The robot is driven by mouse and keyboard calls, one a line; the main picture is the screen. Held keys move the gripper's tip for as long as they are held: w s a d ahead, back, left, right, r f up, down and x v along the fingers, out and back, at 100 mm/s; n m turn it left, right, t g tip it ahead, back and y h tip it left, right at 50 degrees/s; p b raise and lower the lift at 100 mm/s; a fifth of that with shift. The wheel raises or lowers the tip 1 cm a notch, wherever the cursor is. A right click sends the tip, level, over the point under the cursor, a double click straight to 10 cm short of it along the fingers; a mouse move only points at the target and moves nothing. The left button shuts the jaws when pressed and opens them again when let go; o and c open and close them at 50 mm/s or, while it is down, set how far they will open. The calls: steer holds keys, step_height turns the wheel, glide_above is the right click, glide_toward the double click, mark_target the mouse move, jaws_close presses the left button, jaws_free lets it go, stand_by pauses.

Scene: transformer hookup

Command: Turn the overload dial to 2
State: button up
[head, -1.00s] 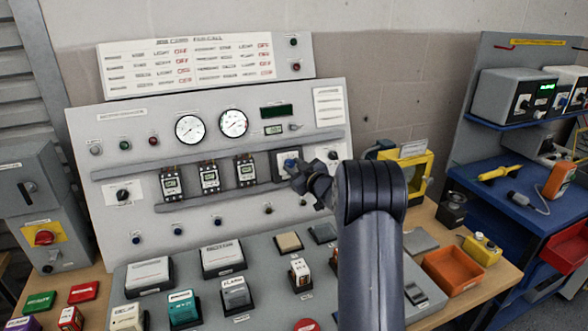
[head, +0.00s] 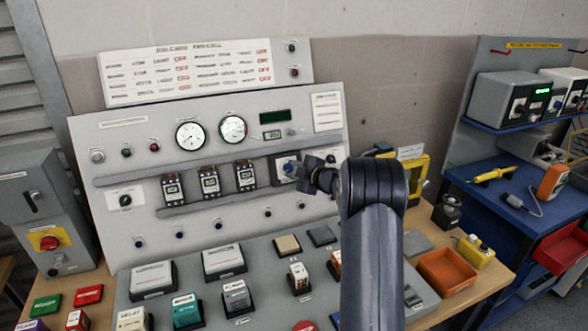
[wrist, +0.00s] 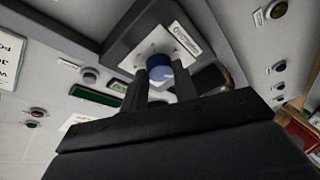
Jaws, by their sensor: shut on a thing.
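The overload dial is a blue round knob (head: 289,169) on a light plate in a dark frame, at the right end of the relay row on the grey panel. In the wrist view the blue knob (wrist: 155,71) sits between the two dark fingers of my gripper (wrist: 160,80). My gripper (head: 303,174) reaches the dial from the right in the head view and is shut on it. The fingers cover part of the knob and its plate. I cannot read the dial's marks or its setting.
Several relays (head: 210,183) stand left of the dial. Two round gauges (head: 233,130) and a small display (head: 275,115) are above. Blocks and buttons cover the sloped desk (head: 255,275) below. An orange tray (head: 447,272) and a yellow-framed box (head: 422,175) are at the right.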

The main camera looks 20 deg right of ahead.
stand_by(0.5)
steer(key=o, duration=1)
steer(key=shift+c, duration=0.2)
steer(key=b+v, duration=0.2)
steer(key=v, duration=0.8)
steer(key=shift+s, duration=0.4)
steer(key=shift+d+r, duration=0.1)
